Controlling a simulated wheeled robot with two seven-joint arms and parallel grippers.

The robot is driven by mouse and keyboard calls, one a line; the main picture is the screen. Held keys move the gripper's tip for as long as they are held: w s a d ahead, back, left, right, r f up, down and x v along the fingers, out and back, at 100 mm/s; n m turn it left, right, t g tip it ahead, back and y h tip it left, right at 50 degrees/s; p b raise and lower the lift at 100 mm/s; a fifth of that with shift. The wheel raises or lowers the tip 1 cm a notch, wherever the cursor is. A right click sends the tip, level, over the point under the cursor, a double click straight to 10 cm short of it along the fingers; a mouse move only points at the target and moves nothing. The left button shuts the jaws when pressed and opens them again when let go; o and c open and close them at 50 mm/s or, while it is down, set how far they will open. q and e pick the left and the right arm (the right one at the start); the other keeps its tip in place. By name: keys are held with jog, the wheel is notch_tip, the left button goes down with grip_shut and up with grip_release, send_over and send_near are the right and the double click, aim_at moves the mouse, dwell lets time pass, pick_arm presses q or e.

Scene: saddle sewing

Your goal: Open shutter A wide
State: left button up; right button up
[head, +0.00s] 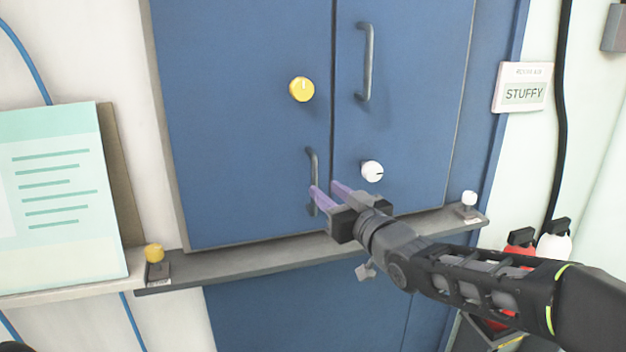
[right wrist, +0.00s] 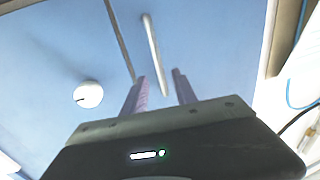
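Two blue shutters are closed side by side: the left shutter (head: 235,150) and the right shutter (head: 415,130). No letter A is readable on either. The left shutter has a yellow knob (head: 302,89) and a low grey handle (head: 312,165). The right shutter has a high grey handle (head: 366,60) and a white knob (head: 372,171). My right gripper (head: 328,192) is open, its purple fingers apart at the low handle's lower end. In the right wrist view, the low handle (right wrist: 151,45) lines up with the gap between the fingers (right wrist: 160,90); contact cannot be told. My left gripper is out of view.
A grey ledge (head: 250,262) runs below the shutters, with a yellow-topped switch (head: 154,254) and a white-topped switch (head: 469,199). A green-and-white notice (head: 60,200) stands at left. A "STUFFY" sign (head: 523,90) and red and white bottles (head: 553,246) are at right.

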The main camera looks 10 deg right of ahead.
aim_at(316, 183)
jog(key=p+x, duration=0.1)
jog(key=x, duration=0.4)
jog(key=shift+w+r+p, duration=0.1)
jog(key=shift+p, duration=0.25)
jog(key=shift+w+a, duration=0.15)
jog(key=shift+w, duration=0.3)
grip_shut()
dwell(0.7)
